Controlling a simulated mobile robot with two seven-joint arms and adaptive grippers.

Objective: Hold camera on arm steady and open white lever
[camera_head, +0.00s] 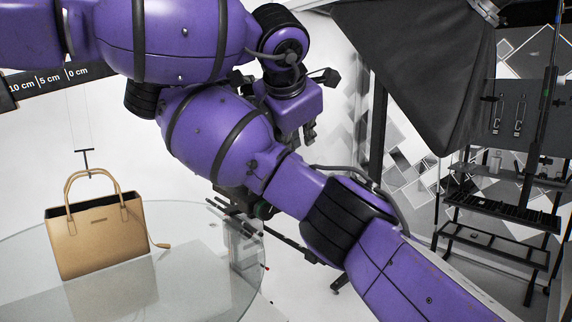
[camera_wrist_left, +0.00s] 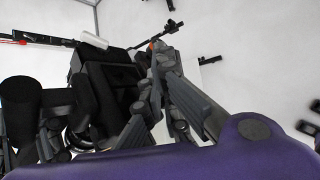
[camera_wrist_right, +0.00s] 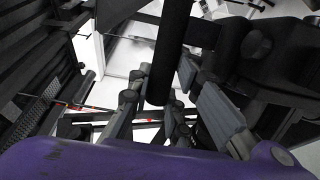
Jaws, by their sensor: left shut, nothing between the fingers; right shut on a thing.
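My left gripper (camera_head: 309,132) hangs below its purple wrist near the middle of the head view. In the left wrist view its fingers (camera_wrist_left: 158,58) are shut and empty, beside a black boxy device (camera_wrist_left: 105,78) that looks like the camera. A small white cylindrical part (camera_wrist_left: 93,40), possibly the white lever, shows at the far top of this device, left of the fingertips and apart from them. My right gripper (camera_wrist_right: 164,76) is shut on a black bar (camera_wrist_right: 170,45) in the right wrist view. In the head view my purple arm hides the right gripper and most of the camera rig (camera_head: 262,209).
A tan handbag (camera_head: 98,236) stands on the round glass turntable (camera_head: 190,290) at left. A large black softbox (camera_head: 420,65) hangs at upper right, and a dark rack (camera_head: 500,210) stands at far right. Black beams crowd the right wrist view.

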